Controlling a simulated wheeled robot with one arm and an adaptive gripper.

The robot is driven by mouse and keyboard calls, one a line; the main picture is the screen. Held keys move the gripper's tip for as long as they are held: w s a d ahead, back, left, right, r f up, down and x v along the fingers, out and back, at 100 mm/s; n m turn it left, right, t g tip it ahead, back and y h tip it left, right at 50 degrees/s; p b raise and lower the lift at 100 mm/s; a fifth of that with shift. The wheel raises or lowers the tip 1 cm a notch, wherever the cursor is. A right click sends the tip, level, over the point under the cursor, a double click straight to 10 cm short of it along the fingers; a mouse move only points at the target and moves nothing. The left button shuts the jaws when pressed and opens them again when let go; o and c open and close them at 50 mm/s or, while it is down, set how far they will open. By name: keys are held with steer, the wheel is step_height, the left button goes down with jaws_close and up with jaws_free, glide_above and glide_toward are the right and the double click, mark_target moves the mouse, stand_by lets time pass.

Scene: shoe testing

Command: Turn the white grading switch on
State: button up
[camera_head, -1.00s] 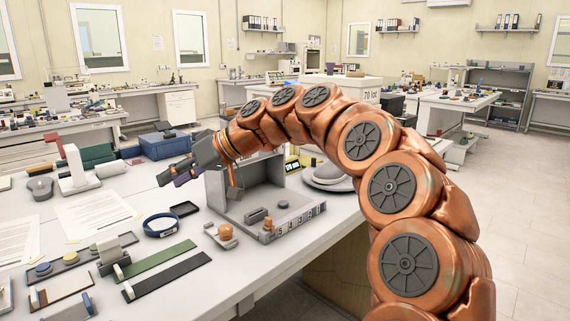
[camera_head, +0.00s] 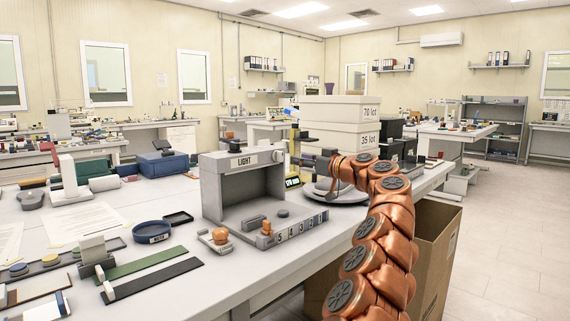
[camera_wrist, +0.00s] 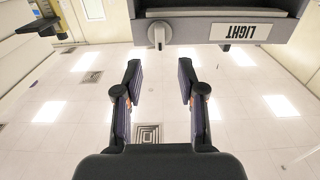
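A grey open-front box labelled LIGHT (camera_head: 235,166) stands on the white table. A small pale switch (camera_head: 278,156), likely the white grading switch, sits on its front top edge, right of the label. In the wrist view the switch (camera_wrist: 159,35) is a rounded knob with a short lever, and the LIGHT label is upside down. My gripper (camera_head: 294,150) is right beside the box's upper right corner in the head view. In the wrist view my gripper (camera_wrist: 160,76) is open and empty, its two fingers apart, with the switch beyond the tips near their midline. I see no contact.
Two stacked white boxes (camera_head: 345,112) marked 70 lot and 35 lot stand behind my arm. A round grey scale-like plate (camera_head: 340,193) lies right of the LIGHT box. An orange knob on a small base (camera_head: 219,236) and a blue ring (camera_head: 152,231) lie in front and left.

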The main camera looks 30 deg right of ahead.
mark_target(283, 156)
steer(key=shift+p+x, duration=1)
steer(key=shift+x, duration=2.9)
jaws_close()
